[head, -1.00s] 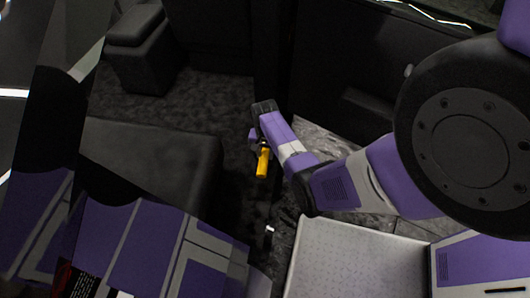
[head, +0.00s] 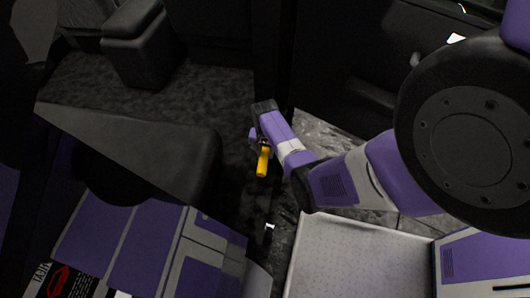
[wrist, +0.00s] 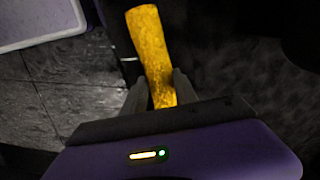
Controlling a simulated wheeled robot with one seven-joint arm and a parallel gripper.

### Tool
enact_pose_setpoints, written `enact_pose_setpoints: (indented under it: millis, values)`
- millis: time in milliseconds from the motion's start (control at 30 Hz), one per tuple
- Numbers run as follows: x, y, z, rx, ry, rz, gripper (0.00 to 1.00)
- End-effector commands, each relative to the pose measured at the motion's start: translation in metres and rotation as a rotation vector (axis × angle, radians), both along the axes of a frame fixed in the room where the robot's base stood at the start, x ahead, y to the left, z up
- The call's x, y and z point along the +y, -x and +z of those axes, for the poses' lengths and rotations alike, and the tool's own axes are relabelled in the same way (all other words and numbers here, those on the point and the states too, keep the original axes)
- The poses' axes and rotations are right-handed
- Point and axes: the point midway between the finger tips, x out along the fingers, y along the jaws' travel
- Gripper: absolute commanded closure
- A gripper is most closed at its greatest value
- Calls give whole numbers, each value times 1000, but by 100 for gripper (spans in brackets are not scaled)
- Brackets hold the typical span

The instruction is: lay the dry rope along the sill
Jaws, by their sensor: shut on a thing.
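The dry rope (head: 263,161) is a short, thick yellow-orange roll hanging from my gripper (head: 264,145), over the dark strip between the car's carpet and the paved ground. In the wrist view, my two grey fingers (wrist: 159,88) are shut on the near end of the rope (wrist: 150,45), one on each side. Its far end points up and slightly left, free. I cannot clearly make out the sill; the area under the rope is very dark in both views.
A black seat (head: 170,150) is left of my gripper, with a dark box-shaped piece (head: 142,42) behind it. A dark door panel (head: 350,70) stands at the upper right. Grey paving (head: 318,130) lies right of the gripper. Dark carpet (head: 195,95) is clear.

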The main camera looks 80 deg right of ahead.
Motion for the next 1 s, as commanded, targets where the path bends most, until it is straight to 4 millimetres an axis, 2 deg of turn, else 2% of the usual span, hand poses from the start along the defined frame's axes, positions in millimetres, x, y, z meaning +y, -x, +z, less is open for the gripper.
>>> enact_pose_setpoints:
  millis: [533,567,667,700,1000]
  values:
    - [0,0,-8,0,0,0,100]
    - [0,0,-8,0,1,0,64]
    - [0,0,-8,0,0,0,44]
    - [0,0,-8,0,0,0,40]
    - [0,0,-6,0,0,0,40]
